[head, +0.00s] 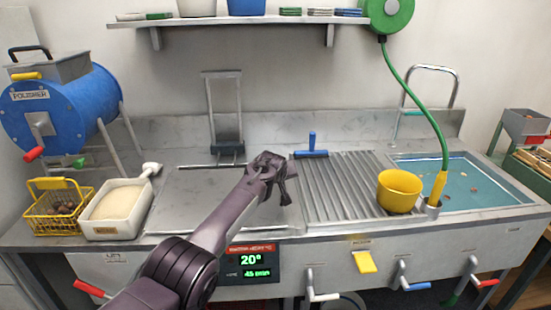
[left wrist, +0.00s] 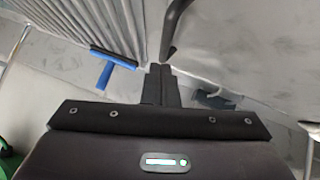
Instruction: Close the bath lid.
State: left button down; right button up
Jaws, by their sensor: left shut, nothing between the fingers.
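The bath lid (head: 185,205) is a flat grey steel panel left of the ribbed drainboard. It appears to lie flat over the bath, level with the counter; no water shows there. It also fills the right of the left wrist view (left wrist: 245,45). My left gripper (head: 268,160) is shut and empty over the lid's back right part, near the drainboard. In the left wrist view its fingertips (left wrist: 159,70) are together, close to a dark curved bar (left wrist: 174,25). I cannot tell whether they touch it. My arm hides the lid's right part. My right gripper is not in view.
A blue squeegee (head: 311,148) lies at the back of the drainboard (head: 340,190). A yellow bowl (head: 399,191) stands on its right, beside a water basin (head: 480,185). A white tray (head: 118,207) and yellow basket (head: 58,208) stand left. An upright metal frame (head: 223,110) rises behind the lid.

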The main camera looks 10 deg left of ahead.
pick_arm(q)
jog(key=w+r+v, duration=0.1)
jog(key=v, duration=0.9)
jog(key=s+a+f+m+g, duration=0.1)
jog(key=s+a+f+g, duration=0.1)
jog(key=s+f, duration=0.75)
jog(key=s+a+f+m+g, duration=0.1)
jog(key=s+f+m, duration=0.1)
jog(key=s+f, duration=0.75)
jog(key=s+a+r+m+g, duration=0.1)
jog(key=s+a+m+g, duration=0.1)
jog(key=s, duration=1.2)
jog(key=s+a+r+m+g, duration=0.1)
jog(key=s+a, duration=0.1)
jog(key=s, duration=1.1)
notch_tip(320, 180, down, 28)
jog(key=s+g, duration=0.1)
jog(key=s, duration=0.1)
jog(key=s+a+f+g, duration=0.1)
jog(key=s+a+f, duration=0.2)
jog(key=s+f, duration=1.6)
jog(key=shift+s+f+m+g, duration=0.3)
jog(key=shift+s+f+m, duration=0.1)
jog(key=shift+s, duration=0.1)
